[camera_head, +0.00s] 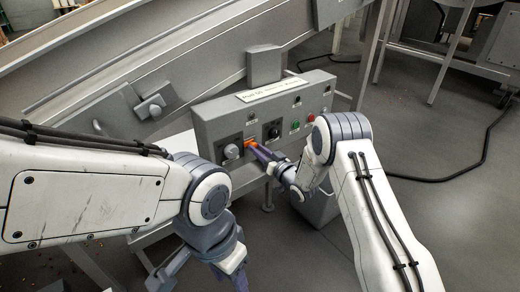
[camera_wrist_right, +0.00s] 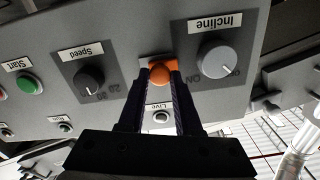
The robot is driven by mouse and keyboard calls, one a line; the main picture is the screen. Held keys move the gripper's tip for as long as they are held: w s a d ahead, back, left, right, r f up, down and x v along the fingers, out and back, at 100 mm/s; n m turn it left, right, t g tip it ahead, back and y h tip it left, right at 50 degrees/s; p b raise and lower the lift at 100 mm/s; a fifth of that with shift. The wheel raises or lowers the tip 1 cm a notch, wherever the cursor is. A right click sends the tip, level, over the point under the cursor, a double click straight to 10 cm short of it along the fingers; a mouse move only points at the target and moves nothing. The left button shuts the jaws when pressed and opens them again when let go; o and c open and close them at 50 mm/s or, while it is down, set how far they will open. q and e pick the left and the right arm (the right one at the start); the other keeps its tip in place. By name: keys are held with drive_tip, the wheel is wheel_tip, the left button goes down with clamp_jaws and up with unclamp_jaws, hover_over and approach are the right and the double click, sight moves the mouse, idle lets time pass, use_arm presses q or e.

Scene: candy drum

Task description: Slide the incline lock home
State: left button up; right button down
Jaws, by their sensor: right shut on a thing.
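The grey control panel (camera_head: 212,128) faces me in the head view. The orange incline lock (camera_head: 250,142) sits on it, just right of the grey incline knob (camera_head: 232,151). My right gripper (camera_head: 258,150) reaches in from the right and is shut on the lock. In the right wrist view, which shows the panel upside down, the lock (camera_wrist_right: 160,74) is between the two dark fingertips (camera_wrist_right: 161,82). The Incline knob (camera_wrist_right: 217,59) is right of it there. My left gripper (camera_head: 210,268) hangs low in front, apart from the panel; its jaw opening is unclear.
The black Speed knob (camera_wrist_right: 89,81) and green Start button (camera_wrist_right: 29,83) are beside the lock on the panel. A red button (camera_head: 310,117) is at the panel's right. A large inclined metal structure (camera_head: 110,70) runs behind. Open floor (camera_head: 440,215) lies at right.

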drive_tip(key=shift+s+a, duration=0.65)
drive_tip(key=shift+a, duration=0.2)
drive_tip(key=c, duration=0.6)
unclamp_jaws()
drive_tip(key=shift+a, duration=0.1)
drive_tip(key=shift+s+d, duration=0.4)
drive_tip(key=shift+d, duration=0.05)
drive_tip(key=v, duration=0.9)
drive_tip(key=shift+s+p, duration=0.25)
drive_tip(key=shift+p, duration=0.1)
